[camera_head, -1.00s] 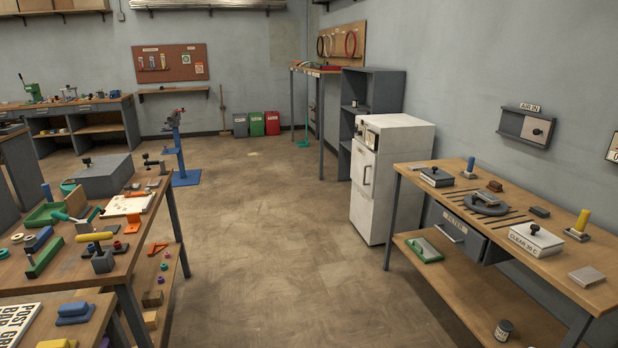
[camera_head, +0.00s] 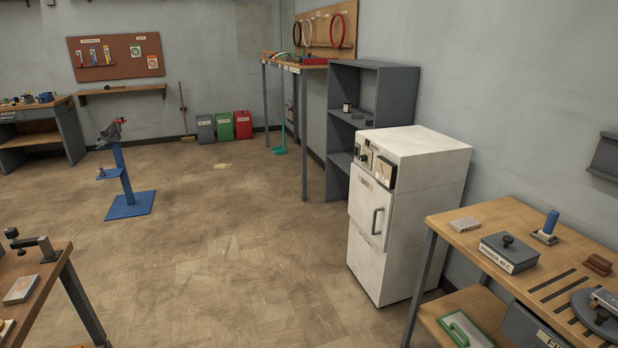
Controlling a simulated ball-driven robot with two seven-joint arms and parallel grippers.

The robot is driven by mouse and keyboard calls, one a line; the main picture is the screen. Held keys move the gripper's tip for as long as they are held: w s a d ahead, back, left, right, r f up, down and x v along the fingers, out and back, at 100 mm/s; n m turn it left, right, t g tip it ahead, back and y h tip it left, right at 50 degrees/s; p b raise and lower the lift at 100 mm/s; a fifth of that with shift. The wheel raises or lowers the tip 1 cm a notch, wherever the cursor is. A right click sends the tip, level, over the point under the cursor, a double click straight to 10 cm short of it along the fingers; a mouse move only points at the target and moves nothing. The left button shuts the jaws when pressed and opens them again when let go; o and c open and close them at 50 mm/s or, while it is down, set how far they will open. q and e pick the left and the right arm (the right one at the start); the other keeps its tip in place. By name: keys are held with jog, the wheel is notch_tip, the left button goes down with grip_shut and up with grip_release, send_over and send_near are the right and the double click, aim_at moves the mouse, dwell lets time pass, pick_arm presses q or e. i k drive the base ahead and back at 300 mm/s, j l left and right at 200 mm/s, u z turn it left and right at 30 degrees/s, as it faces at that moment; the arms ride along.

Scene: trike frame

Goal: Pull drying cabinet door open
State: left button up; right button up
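The white drying cabinet (camera_head: 412,205) stands against the right wall, between the grey shelf unit and the wooden workbench. Its front door (camera_head: 367,207) faces left toward the open floor and looks shut. A grey bar handle (camera_head: 377,221) sits upright on the door's right side. Above the door is a panel with a dark knob and a small dial. Neither of my grippers shows in the head view.
The workbench (camera_head: 470,238) at the right holds boxes and tools. A grey shelf unit (camera_head: 399,95) stands behind the cabinet. A blue stand (camera_head: 130,204) is at the left, and a table corner (camera_head: 45,262) at lower left. The floor (camera_head: 235,240) before the cabinet is clear.

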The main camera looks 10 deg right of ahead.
aim_at(370, 203)
jog(key=i+z, duration=0.25)
jog(key=i, duration=0.2)
jog(key=i+j+z, duration=0.25)
jog(key=i, duration=0.15)
jog(key=i+j+z, duration=0.25)
jog(key=i, duration=0.2)
